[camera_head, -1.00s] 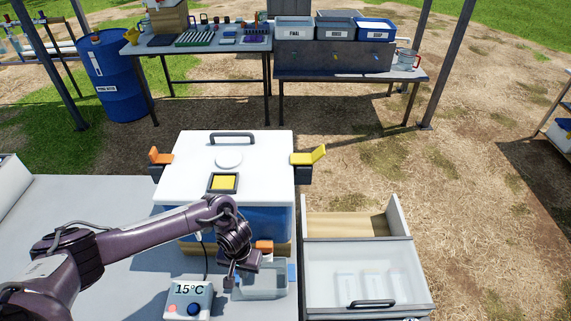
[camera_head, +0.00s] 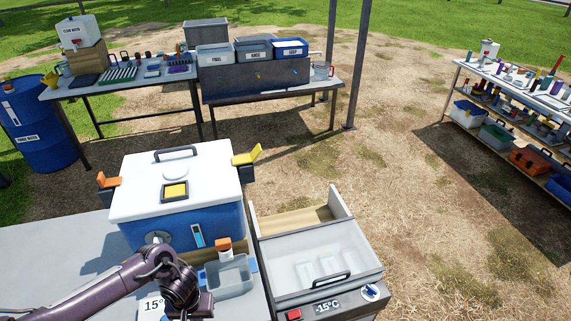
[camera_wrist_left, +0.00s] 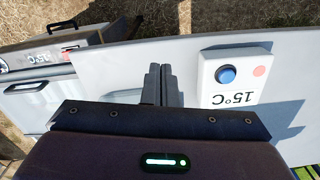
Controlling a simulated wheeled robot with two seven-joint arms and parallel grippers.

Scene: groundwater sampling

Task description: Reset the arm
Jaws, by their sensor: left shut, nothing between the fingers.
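My left arm comes in from the lower left of the head view. Its wrist and gripper (camera_head: 198,306) are low in the picture, beside the small grey open bin (camera_head: 230,277) and the 15°C box (camera_head: 152,305). In the left wrist view the two dark fingers (camera_wrist_left: 162,72) are together with nothing between them. They are over the pale table top, with the 15°C box and its blue button (camera_wrist_left: 227,74) to their right. My right gripper is in neither current view.
A blue cooler with white lid (camera_head: 175,180) stands behind the arm. A clear-lidded freezer (camera_head: 320,262) reading -15°C is to the right. Farther back are a bench with tubs (camera_head: 275,90), a blue barrel (camera_head: 40,130) and a stocked shelf (camera_head: 515,120). Straw ground between is clear.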

